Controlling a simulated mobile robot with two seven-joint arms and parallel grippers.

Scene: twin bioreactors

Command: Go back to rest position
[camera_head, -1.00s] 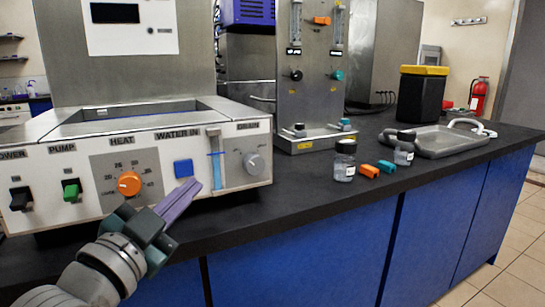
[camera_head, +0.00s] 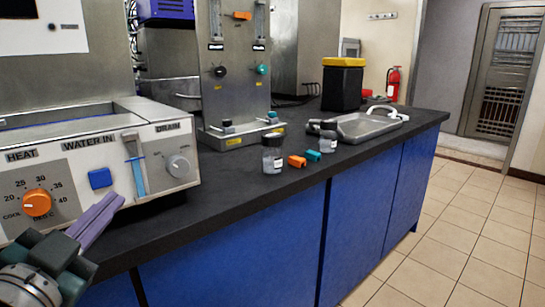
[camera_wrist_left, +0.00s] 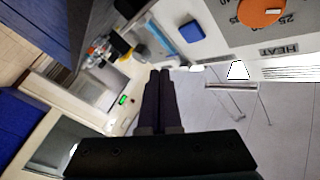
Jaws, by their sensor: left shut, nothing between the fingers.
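My left gripper (camera_head: 98,220) is at the lower left of the head view, in front of the water bath's control panel (camera_head: 82,172). Its purple fingers are together with nothing between them. They point up and right, below the blue square button (camera_head: 100,178) and right of the orange heat knob (camera_head: 37,203). The left wrist view also shows the closed fingers (camera_wrist_left: 158,98), with the blue button (camera_wrist_left: 191,32) and orange knob (camera_wrist_left: 262,12) beyond. I cannot tell whether the fingers touch the panel. My right gripper is not in view.
On the black bench stand two small bottles (camera_head: 272,155) (camera_head: 328,138), an orange block (camera_head: 297,161) and a teal block (camera_head: 313,155). A metal tray (camera_head: 372,124) and a black bin with a yellow lid (camera_head: 342,86) are farther back. Tiled floor (camera_head: 450,235) is free at right.

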